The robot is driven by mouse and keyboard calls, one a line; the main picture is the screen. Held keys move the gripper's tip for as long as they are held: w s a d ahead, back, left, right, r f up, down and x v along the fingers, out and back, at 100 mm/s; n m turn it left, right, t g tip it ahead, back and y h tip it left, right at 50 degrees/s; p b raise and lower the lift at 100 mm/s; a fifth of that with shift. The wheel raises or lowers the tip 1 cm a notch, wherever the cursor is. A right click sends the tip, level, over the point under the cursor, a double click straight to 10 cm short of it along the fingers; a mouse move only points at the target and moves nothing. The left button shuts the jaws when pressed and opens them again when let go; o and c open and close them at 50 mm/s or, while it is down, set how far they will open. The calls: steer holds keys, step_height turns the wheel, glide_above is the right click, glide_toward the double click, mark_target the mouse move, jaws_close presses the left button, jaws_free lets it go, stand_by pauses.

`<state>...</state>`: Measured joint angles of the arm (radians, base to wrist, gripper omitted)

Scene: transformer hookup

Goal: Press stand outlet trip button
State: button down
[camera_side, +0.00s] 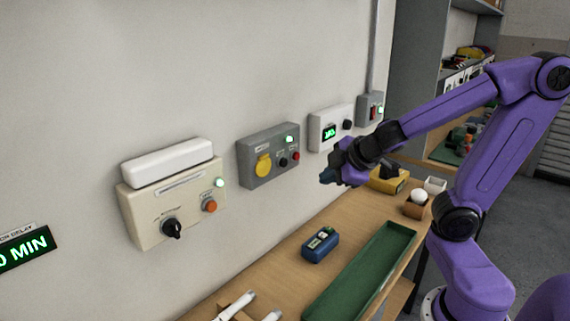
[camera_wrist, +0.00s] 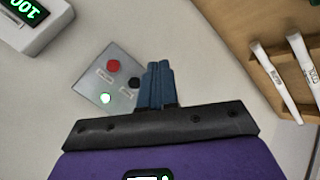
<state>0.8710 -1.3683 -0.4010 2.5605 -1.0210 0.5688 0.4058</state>
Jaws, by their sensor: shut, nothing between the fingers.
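A grey outlet box (camera_side: 254,178) is on the wall, with a round yellow cover (camera_side: 264,166), a lit green lamp (camera_side: 289,139), a black button (camera_side: 283,162) and a red button (camera_side: 296,156). In the wrist view its face shows the red button (camera_wrist: 113,65), the black button (camera_wrist: 134,82) and the green lamp (camera_wrist: 106,98); the labels are too small to read and the yellow cover is not visible. My gripper (camera_side: 327,177) is shut and empty, out from the wall to the right of the box. Its blue fingertips (camera_wrist: 158,66) appear beside the black button; no contact is visible.
A cream box (camera_side: 140,205) with a knob and orange button is left on the wall. A white display box (camera_side: 318,142) is right of the outlet. Below, the bench holds a blue device (camera_side: 320,245), a green tray (camera_side: 345,290) and a yellow device (camera_side: 390,181).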

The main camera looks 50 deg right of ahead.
steer(key=shift+w, duration=0.1)
steer(key=w, duration=0.8)
steer(key=shift+w, duration=0.35)
steer(key=shift+w, duration=0.1)
stand_by(1.9)
steer(key=shift+w, duration=0.3)
steer(key=shift+w, duration=0.4)
stand_by(0.7)
stand_by(0.4)
steer(key=shift+s, duration=0.85)
steer(key=shift+s, duration=2.5)
